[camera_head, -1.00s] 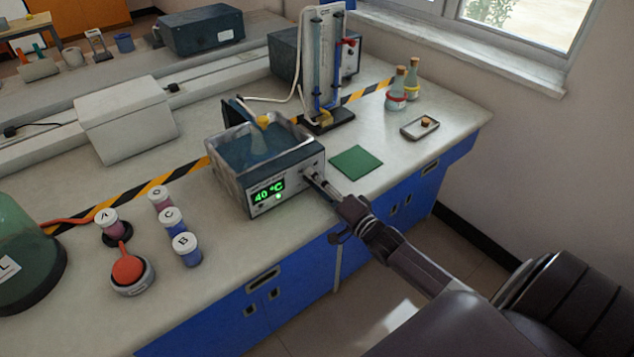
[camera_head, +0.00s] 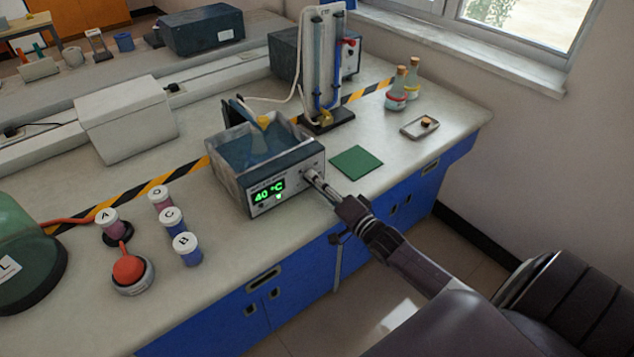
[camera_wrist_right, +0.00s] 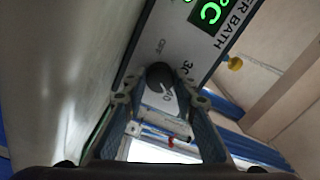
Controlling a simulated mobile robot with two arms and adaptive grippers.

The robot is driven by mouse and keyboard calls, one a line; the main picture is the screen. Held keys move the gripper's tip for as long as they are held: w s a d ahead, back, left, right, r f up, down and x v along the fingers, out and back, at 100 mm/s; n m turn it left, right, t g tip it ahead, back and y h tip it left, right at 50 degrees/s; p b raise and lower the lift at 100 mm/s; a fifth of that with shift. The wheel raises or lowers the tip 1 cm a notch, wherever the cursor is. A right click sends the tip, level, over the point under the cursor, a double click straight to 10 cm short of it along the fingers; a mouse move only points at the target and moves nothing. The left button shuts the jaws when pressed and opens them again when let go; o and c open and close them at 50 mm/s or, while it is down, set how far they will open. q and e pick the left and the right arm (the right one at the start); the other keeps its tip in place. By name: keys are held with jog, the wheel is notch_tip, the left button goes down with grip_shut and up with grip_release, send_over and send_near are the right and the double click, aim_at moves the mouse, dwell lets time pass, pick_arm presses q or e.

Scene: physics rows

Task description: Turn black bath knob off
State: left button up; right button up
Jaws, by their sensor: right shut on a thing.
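The water bath (camera_head: 233,187) stands on the bench, with a green 40 °C display (camera_head: 268,191) and a small lit green light on its front panel. The black bath knob (camera_wrist_right: 160,75) shows in the right wrist view, beside the printed word OFF and dial numbers. My right gripper (camera_head: 313,177) reaches the right part of the panel and is shut on the knob, with one finger on each side of it; it also shows in the right wrist view (camera_wrist_right: 161,88). In the head view the fingers hide most of the knob. My left gripper is not in view.
A flask sits inside the bath. A green mat (camera_head: 356,161) lies right of the bath, and a small tray (camera_head: 420,129) lies beyond it. Labelled jars (camera_head: 187,252) and a red-topped container (camera_head: 130,272) stand to the left. A glass column stand (camera_head: 331,118) is behind.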

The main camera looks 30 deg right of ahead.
jog(key=n, duration=0.4)
jog(key=shift+p, duration=0.4)
jog(key=n, duration=0.3)
jog(key=shift+n, duration=0.3)
jog(key=n, duration=0.4)
jog(key=shift+p, duration=0.3)
jog(key=n, duration=0.7)
jog(key=shift+n, duration=0.4)
jog(key=n+b, duration=0.1)
jog(key=n, duration=0.2)
jog(key=shift+d+f+n, duration=0.1)
jog(key=shift+n, duration=0.2)
jog(key=n+b, duration=0.1)
jog(key=n, duration=0.2)
jog(key=shift+n, duration=0.3)
jog(key=shift+n+b, duration=0.9)
jog(key=shift+n, duration=1.3)
